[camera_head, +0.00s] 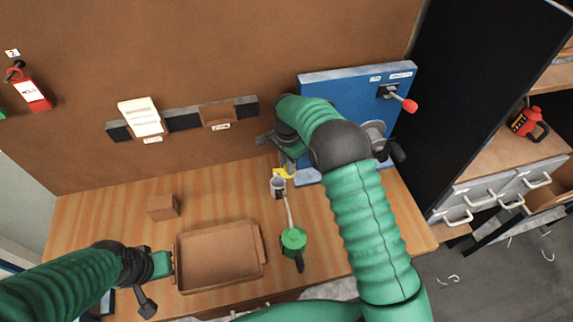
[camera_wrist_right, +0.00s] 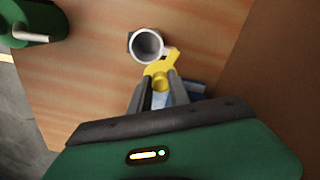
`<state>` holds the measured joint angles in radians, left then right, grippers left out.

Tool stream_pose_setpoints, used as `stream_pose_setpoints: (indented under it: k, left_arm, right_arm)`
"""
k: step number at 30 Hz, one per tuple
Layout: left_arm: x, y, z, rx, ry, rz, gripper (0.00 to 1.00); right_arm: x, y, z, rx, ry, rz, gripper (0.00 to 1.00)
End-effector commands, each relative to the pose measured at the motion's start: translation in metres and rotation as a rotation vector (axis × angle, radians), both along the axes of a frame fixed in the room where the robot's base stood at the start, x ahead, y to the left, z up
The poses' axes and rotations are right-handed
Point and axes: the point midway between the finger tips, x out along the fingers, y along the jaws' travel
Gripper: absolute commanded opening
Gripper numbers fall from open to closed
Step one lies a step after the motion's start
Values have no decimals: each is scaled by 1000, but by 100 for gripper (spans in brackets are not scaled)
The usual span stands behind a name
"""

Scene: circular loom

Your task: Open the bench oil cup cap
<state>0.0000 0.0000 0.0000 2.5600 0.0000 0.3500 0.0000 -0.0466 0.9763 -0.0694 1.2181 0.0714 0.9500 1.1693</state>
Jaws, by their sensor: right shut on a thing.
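The oil cup (camera_head: 278,187) is a small grey-white cup on the bench below the blue panel. Its round mouth shows uncovered in the right wrist view (camera_wrist_right: 147,45). Its yellow cap (camera_wrist_right: 164,64) stands off to the side of the mouth, at the rim; it also shows in the head view (camera_head: 285,173). My right gripper (camera_wrist_right: 160,84) is shut on the cap's yellow knob, with a finger on each side. In the head view the right arm hides part of this area.
A green oil can (camera_head: 293,240) with a long spout stands just in front of the cup. A brown tray (camera_head: 180,270) and a small brown block (camera_head: 163,207) are to the left. The blue panel (camera_head: 345,92) with a red-knobbed lever (camera_head: 408,105) stands behind.

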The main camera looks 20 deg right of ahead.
Motion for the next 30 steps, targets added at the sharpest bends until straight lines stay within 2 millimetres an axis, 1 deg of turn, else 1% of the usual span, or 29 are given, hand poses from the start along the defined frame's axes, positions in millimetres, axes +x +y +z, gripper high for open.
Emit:
stream_pose_setpoints:
  k: [1, 5, 6, 10, 11, 18, 20, 22, 26, 30]
  left_arm:
    - [0, 0, 1, 0, 0, 0, 0]
    - [0, 0, 1, 0, 0, 0, 0]
    - [0, 0, 1, 0, 0, 0, 0]
    - [0, 0, 1, 0, 0, 0, 0]
    - [0, 0, 1, 0, 0, 0, 0]
    - [0, 0, 0, 0, 0, 0, 0]
    - [0, 0, -1, 0, 0, 0, 0]
    - [0, 0, -3, 0, 0, 0, 0]
    - [0, 0, -10, 0, 0, 0, 0]
    - [0, 0, -18, 0, 0, 0, 0]
  right_arm:
    - [4, -3, 5, -4, -14, -3, 0]
    - [5, -3, 5, -5, -16, -4, 0]
    - [5, -3, 5, -5, -16, -4, 26]
    - [3, -2, 4, -3, -11, -3, 43]
    - [3, -2, 3, -3, -10, -3, 45]
    - [2, -1, 1, -1, -5, -2, 45]
    - [2, -1, 3, -1, -5, -2, 45]
    - [3, -1, 9, -1, -7, -2, 45]
    - [3, -1, 34, -1, -10, -3, 45]
    - [4, -1, 75, -1, -11, -2, 45]
